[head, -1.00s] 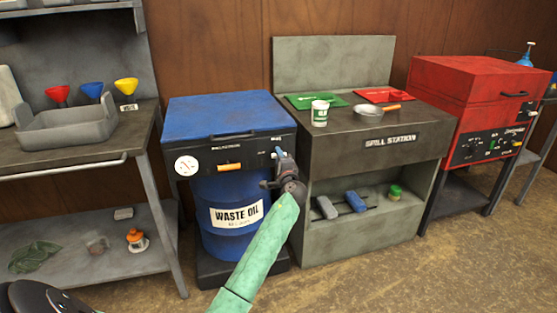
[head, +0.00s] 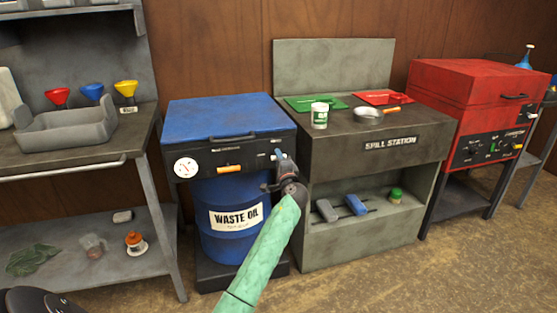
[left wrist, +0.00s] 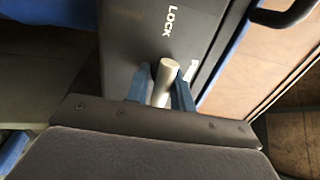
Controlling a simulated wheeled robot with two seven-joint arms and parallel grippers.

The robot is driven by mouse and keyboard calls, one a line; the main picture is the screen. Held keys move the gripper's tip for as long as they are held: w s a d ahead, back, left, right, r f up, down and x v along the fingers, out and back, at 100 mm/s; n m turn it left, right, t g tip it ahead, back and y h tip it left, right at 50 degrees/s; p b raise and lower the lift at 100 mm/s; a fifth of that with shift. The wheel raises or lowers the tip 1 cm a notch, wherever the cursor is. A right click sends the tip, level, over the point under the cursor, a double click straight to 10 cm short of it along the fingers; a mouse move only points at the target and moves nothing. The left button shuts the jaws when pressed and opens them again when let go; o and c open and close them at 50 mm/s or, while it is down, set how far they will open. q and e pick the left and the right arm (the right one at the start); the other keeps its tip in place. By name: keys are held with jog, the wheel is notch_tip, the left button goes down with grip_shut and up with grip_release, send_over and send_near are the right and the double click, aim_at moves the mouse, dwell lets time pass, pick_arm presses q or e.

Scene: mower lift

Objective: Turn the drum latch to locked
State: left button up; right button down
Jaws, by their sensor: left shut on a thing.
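The waste oil drum (head: 226,232) is blue, under a black front panel (head: 205,160) and a blue lid (head: 225,117). My left gripper (head: 281,163) is at the right end of that panel. In the left wrist view, the blue fingers of the gripper (left wrist: 161,88) are shut on a pale metal latch handle (left wrist: 163,80). The word LOCK (left wrist: 170,20) is printed on the dark panel just beyond the handle. In the head view the gripper mostly hides the latch. My right gripper is not in view.
An orange handle (head: 229,169) and a round white gauge (head: 186,167) are on the panel left of my gripper. The grey spill station (head: 420,165) stands close on the right. A workbench (head: 70,165) with a grey tray (head: 66,132) is on the left.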

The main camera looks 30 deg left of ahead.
pick_arm(q)
jog(key=o, duration=0.7)
jog(key=shift+f, duration=0.15)
jog(key=shift+c, duration=0.2)
jog(key=v, duration=0.7)
jog(key=shift+s+d, duration=0.25)
jog(key=shift+s, duration=0.05)
jog(key=shift+f, duration=0.1)
